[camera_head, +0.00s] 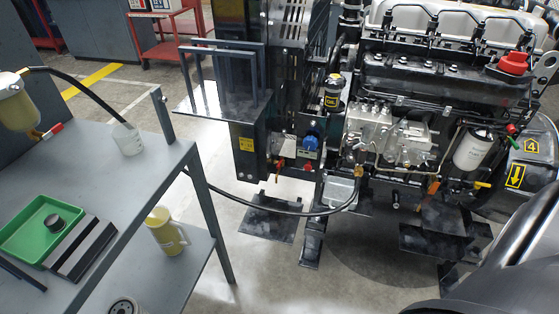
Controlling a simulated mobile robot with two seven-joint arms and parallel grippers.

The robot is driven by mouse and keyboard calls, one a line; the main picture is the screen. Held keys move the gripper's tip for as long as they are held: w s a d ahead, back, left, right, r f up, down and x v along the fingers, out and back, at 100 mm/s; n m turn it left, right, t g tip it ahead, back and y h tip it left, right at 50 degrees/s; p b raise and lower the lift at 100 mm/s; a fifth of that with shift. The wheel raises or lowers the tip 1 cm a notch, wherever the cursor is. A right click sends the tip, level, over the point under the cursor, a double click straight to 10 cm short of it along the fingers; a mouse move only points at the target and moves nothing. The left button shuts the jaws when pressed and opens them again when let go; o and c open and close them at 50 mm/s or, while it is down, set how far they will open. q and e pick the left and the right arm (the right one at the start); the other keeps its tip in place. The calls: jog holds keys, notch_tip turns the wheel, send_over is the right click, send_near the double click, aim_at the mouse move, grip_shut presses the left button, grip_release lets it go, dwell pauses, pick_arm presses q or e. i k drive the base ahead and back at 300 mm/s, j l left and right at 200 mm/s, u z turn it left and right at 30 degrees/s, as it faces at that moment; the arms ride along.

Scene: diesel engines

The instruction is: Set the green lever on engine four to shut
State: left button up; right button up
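The engine (440,85), dark with pale covers on top, fills the upper right of the head view. A yellow "4" plate (532,146) is on a dark round housing at its right side. Neither of my grippers shows in this view. A large dark smooth shape at the bottom right covers part of the floor and housing and looks like part of my own arm.
A grey table (120,190) at left holds a green tray (40,228) and a clear beaker (127,139). A yellow mug (165,231) stands on its lower shelf. A black hose (250,206) runs to the engine. Floor (260,270) between table and engine is open.

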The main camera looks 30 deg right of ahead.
aim_at(514, 144)
jog(key=z, duration=2.65)
